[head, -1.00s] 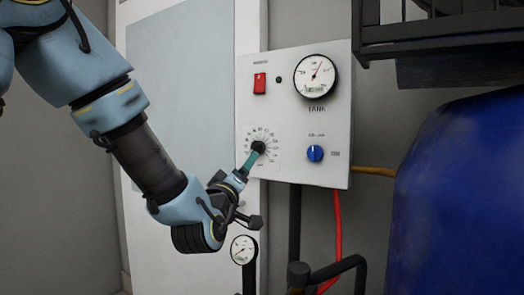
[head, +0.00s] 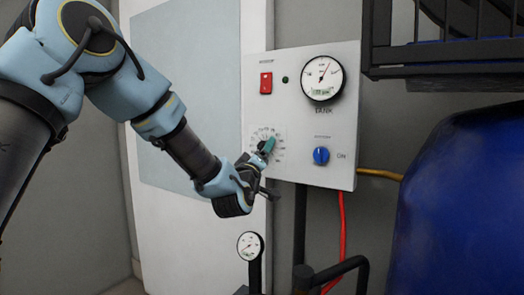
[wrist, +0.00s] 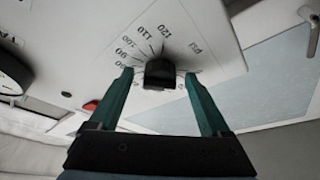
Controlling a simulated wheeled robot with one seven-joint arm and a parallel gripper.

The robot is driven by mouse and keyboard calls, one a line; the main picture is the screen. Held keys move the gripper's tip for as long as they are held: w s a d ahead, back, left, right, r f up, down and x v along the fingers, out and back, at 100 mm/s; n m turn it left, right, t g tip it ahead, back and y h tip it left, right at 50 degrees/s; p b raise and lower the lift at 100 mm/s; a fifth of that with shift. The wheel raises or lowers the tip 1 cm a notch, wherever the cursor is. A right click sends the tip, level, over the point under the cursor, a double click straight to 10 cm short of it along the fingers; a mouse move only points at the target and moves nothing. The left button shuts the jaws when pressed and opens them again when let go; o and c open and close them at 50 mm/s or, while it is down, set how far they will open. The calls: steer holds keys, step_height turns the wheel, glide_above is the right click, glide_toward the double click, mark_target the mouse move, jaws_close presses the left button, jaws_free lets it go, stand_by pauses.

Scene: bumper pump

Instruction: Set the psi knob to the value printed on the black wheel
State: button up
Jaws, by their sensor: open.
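The psi knob (wrist: 160,73) is black and sits on a white dial printed with numbers. The wrist view shows 90, 100, 110 and 120 beside it and the word psi. My gripper (wrist: 160,82) has its two teal fingers apart, one on each side of the knob. I cannot tell whether they touch it. In the head view my gripper (head: 268,146) is at the dial (head: 278,150) on the control panel (head: 349,110) and hides most of the knob.
The panel also holds a red switch (head: 266,83), a tank gauge (head: 323,78) and a blue knob (head: 321,155). A small gauge (head: 250,246) on a post stands below. A blue barrel (head: 455,200) and a dark rack (head: 450,40) are at the right.

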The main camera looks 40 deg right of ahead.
jaws_close()
stand_by(0.6)
steer(key=shift+f+b, duration=0.15)
steer(key=shift+b, duration=0.5)
steer(key=shift+w+a+m+g+h+b, duration=0.15)
steer(key=shift+m+g+h+b, duration=0.9)
steer(key=shift+m+b, duration=2.2)
steer(key=shift+w+m+g+h+b, duration=0.25)
steer(key=shift+m+g+b, duration=1.55)
steer(key=shift+m+b, duration=1.45)
steer(key=shift+w+a+m+g+h+b, duration=0.15)
steer(key=shift+m+g+h+b, duration=0.45)
steer(key=shift+m+g+b, duration=1.75)
steer(key=m+t+b, duration=0.1)
steer(key=b, duration=0.1)
steer(key=shift+d+m+t+b, duration=0.1)
steer(key=shift+m+t+b, duration=0.2)
steer(key=shift+t, duration=0.1)
